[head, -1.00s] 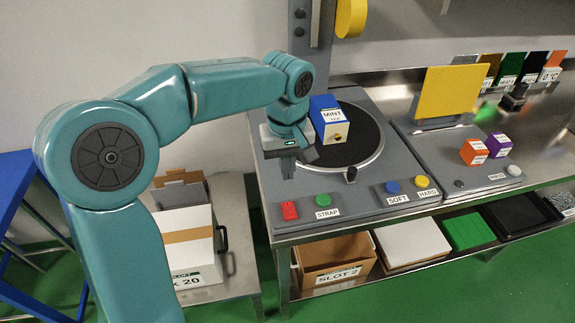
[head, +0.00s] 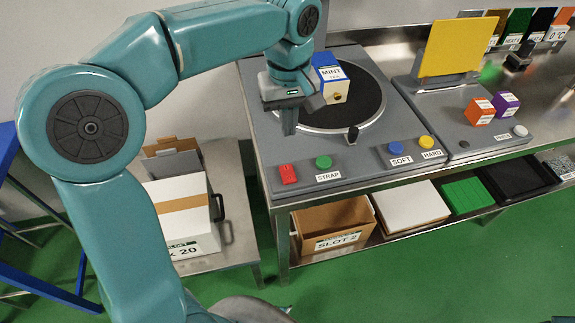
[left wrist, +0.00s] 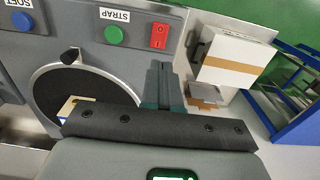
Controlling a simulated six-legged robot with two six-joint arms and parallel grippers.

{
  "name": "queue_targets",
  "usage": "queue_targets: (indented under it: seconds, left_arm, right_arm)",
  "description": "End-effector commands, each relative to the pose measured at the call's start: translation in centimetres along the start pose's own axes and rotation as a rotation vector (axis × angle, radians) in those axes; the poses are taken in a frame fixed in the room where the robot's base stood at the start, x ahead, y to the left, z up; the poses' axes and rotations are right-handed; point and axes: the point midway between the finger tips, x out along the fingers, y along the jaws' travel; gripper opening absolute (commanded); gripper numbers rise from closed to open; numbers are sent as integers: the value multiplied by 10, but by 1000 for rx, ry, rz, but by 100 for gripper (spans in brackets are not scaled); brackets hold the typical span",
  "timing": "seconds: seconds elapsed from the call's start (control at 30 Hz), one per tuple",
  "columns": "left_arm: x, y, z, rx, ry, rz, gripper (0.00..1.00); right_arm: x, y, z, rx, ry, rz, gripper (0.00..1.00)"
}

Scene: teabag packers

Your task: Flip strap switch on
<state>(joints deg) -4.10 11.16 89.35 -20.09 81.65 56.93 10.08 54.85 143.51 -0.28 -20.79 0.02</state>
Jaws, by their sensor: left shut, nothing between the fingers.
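The red rocker switch (head: 288,173) sits at the front left corner of the grey strap machine panel, beside the green button (head: 323,162) and the STRAP label (head: 328,176). In the left wrist view the switch (left wrist: 159,35) shows 0 and I marks; which side is pressed in I cannot tell. My left gripper (head: 289,130) is shut and empty, pointing down over the panel, behind the switch and apart from it in the picture. Its closed fingers also show in the left wrist view (left wrist: 162,75), just beside the switch. My right gripper is not in view.
A blue and white MINT box (head: 334,88) stands on the black turntable (head: 365,100), close to my left gripper. Blue (head: 395,148) and yellow (head: 426,142) buttons lie to the right. A white carton (head: 185,205) stands on a lower table at left.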

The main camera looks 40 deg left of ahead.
Motion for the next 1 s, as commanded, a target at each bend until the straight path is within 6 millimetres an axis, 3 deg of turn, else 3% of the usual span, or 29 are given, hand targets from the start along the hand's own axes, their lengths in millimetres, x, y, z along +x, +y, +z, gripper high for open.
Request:
queue_targets:
  seconds: [0.23,0.7,1.0]
  left_arm:
    - [15,0,2,0,-2,-2,0]
    - [110,-1,0,0,-3,-3,0]
    - [139,0,0,-1,-1,0,0]
  right_arm:
    - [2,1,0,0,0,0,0]
    - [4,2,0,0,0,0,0]
    - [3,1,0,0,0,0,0]
